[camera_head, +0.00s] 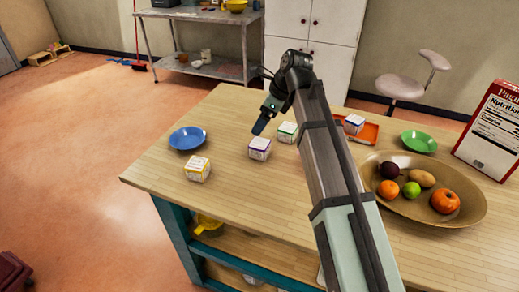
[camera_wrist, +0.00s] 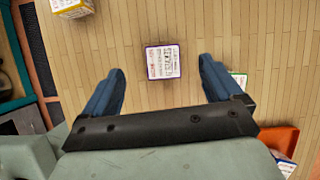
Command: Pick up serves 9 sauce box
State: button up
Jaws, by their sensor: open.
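Several small white boxes with coloured edges stand on the wooden table; the print is too small to tell which one reads serves 9. The purple-edged box (camera_head: 260,148) stands near the middle, and in the wrist view it (camera_wrist: 163,62) lies between and just beyond the fingertips. A yellow-edged box (camera_head: 197,169) is at the front left, at the top left of the wrist view (camera_wrist: 72,6). A green-edged box (camera_head: 287,132) is just behind the purple one, partly by my arm. A blue-edged box (camera_head: 353,124) sits on an orange tray. My gripper (camera_head: 263,119) is open and empty above the purple-edged box.
A blue plate (camera_head: 187,138) lies at left. The orange tray (camera_head: 370,132), a green plate (camera_head: 419,141), a brown bowl (camera_head: 470,205) of fruit and produce and a tall red-and-white box (camera_head: 490,133) occupy the right. Bare tabletop lies around the purple-edged box.

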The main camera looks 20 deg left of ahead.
aim_at(259, 143)
jog(key=shift+m+h, duration=0.3)
jog(key=shift+m, duration=0.2)
jog(key=x, duration=0.4)
jog(key=d+x, duration=0.1)
jog(key=x, duration=0.3)
jog(key=d+f+x, duration=0.1)
jog(key=x, duration=0.3)
jog(key=shift+w+d+f, duration=0.1)
jog(key=shift+d, duration=0.05)
jog(key=c, duration=1.2)
jog(key=shift+o, duration=0.2)
